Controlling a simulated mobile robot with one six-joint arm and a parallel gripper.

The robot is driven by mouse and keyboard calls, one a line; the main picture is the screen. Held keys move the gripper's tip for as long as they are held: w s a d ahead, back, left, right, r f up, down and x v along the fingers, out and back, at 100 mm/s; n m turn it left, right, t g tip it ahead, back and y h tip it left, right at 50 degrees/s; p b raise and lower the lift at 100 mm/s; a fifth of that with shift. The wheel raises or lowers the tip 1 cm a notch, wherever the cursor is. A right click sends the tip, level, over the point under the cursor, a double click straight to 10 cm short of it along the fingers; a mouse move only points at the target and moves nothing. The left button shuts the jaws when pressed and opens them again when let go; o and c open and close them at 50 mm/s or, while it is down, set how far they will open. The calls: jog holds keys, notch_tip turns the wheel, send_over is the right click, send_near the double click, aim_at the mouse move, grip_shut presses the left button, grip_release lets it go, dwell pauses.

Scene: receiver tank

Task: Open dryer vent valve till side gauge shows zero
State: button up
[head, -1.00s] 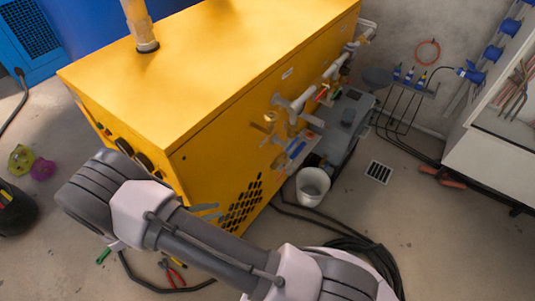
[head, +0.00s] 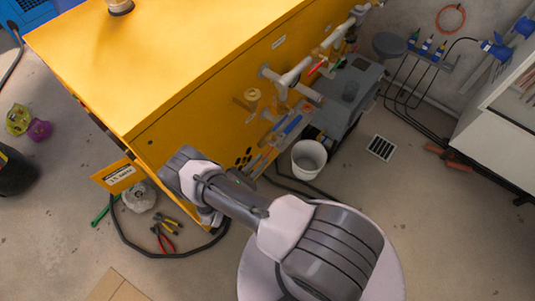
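The dryer appears to be the large yellow cabinet (head: 190,60), seen from above at the left and centre. Its right side carries grey pipes (head: 290,78) and fittings. A valve with a blue handle (head: 292,125) sits low on that side, and a red handle (head: 318,66) sits farther back. A round brass-coloured fitting (head: 252,95) stands out from the panel; I cannot tell whether it is a gauge. No gauge reading is legible. My arm crosses the lower middle, near the cabinet's front corner. I cannot make out my gripper's fingertips; the arm hides part of the lower side panel.
A white bucket (head: 309,158) stands below the pipes, beside a grey unit (head: 352,92). A floor drain (head: 381,147) lies to the right. Red-handled pliers (head: 162,238) and a black hose (head: 135,245) lie on the floor in front. A white bench (head: 500,135) stands at the right.

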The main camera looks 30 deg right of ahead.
aim_at(265, 157)
jog(key=shift+x, duration=2.3)
grip_shut()
